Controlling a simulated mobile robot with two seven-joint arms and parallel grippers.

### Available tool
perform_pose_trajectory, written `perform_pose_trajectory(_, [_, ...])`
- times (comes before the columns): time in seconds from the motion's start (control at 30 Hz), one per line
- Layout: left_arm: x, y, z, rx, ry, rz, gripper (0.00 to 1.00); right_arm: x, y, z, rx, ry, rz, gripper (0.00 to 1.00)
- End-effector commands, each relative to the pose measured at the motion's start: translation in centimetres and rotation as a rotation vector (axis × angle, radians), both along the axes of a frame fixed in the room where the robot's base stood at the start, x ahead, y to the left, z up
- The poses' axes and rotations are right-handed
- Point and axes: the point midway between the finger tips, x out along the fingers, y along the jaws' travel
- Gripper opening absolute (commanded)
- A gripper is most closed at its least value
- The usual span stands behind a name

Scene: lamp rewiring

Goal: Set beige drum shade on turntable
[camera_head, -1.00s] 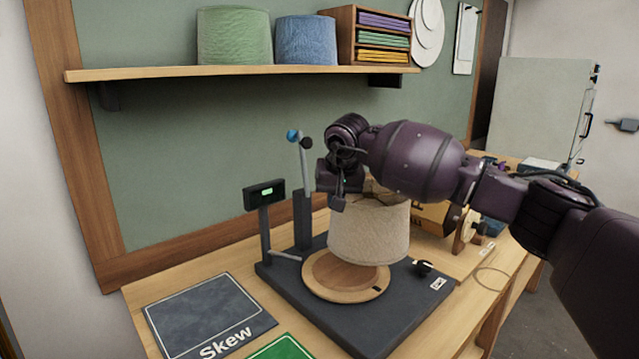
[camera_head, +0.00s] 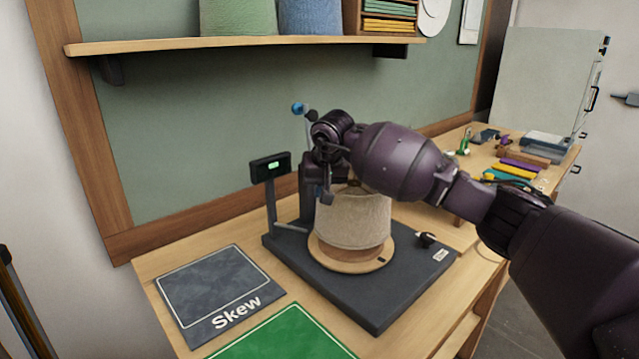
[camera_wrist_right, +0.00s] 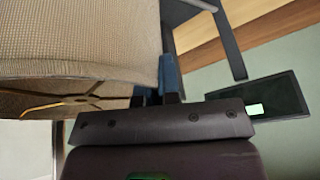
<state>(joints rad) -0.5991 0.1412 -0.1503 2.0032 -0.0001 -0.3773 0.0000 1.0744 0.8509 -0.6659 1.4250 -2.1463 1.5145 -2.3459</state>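The beige drum shade (camera_head: 355,218) stands upright at the wooden turntable disc (camera_head: 345,266). Its lower edge looks to be on the disc or very close to it; I cannot tell if they touch. My right gripper (camera_head: 327,190) is at the shade's upper left rim, partly hidden by my arm. In the right wrist view the shade (camera_wrist_right: 80,40) fills the upper left, and its wire spider shows. The fingers (camera_wrist_right: 158,88) are at the shade's rim and look closed on its wall. My left gripper is out of view.
The dark turntable base (camera_head: 385,305) carries a post and a small display (camera_head: 270,167) behind and left of the shade. A mat marked "Skew" (camera_head: 212,290) and a green mat (camera_head: 285,338) lie in front. A shelf (camera_head: 240,43) with other shades is above. Tools lie at right.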

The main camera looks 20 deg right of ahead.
Motion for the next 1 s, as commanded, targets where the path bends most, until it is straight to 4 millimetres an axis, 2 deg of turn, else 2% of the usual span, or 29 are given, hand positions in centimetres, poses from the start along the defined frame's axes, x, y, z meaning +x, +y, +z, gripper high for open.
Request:
perform_pose_trajectory(0.2, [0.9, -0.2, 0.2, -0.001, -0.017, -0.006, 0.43, 0.0, 0.1, -2.0, 0.001, 0.003, 0.002, 0.0])
perform_pose_trajectory(0.5, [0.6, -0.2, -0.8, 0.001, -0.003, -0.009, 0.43, 0.0, 0.0, -4.1, -0.001, 0.001, 0.001, 0.0])
perform_pose_trajectory(1.0, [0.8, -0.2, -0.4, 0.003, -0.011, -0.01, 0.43, 0.0, 0.0, -4.3, -0.001, -0.001, 0.001, 0.0])
